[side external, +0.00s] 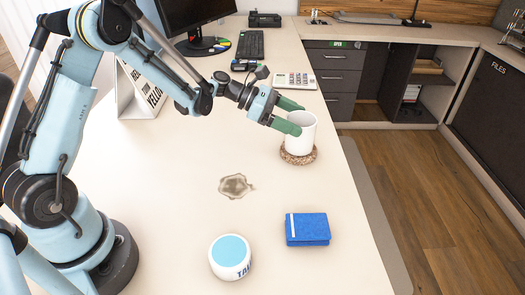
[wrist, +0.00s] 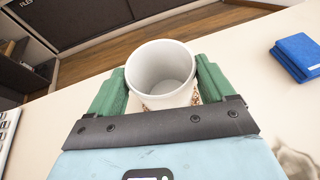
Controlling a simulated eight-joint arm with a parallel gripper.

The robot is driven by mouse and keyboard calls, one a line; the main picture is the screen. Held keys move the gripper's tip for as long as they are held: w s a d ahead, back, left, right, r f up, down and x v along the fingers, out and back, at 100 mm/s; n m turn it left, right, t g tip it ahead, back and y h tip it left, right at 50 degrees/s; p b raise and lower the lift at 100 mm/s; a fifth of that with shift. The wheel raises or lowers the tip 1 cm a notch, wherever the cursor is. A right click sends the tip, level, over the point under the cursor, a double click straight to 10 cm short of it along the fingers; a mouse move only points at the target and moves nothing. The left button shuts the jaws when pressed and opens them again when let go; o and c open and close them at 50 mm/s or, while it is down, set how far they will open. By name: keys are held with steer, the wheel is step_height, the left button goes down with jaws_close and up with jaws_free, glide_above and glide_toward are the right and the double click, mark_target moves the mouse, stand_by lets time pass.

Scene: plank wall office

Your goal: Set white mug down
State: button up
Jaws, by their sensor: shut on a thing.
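The white mug (side external: 301,133) is upright near the table's right edge in the side view. It is directly at a round speckled brown coaster (side external: 298,155); whether it touches the coaster or hangs just above it I cannot tell. My gripper (side external: 289,116) has green fingers and is shut on the mug from the left. In the wrist view the mug (wrist: 162,72) sits between my two green fingers (wrist: 160,85), and its inside looks empty. A bit of the coaster (wrist: 150,108) shows beneath it. The mug's handle is not visible.
The table edge is just right of the coaster.

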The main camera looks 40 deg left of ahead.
steer(key=o, duration=1.5)
steer(key=shift+f, duration=0.1)
steer(key=shift+a+r, duration=0.1)
steer(key=shift+r, duration=0.1)
steer(key=v, duration=1.2)
steer(key=s+d+m+y, duration=0.1)
steer(key=s+m+y, duration=0.2)
steer(key=s+m, duration=0.2)
steer(key=s+d+r+m+y, duration=0.1)
steer(key=s+m+y, duration=0.3)
steer(key=m, duration=0.7)
steer(key=s+d+m+y, duration=0.3)
steer(key=s+m+y, duration=0.1)
steer(key=s+m, duration=0.3)
steer(key=shift+d+r+m, duration=0.15)
steer(key=shift+d+m, duration=0.1)
steer(key=shift+m, duration=0.45)
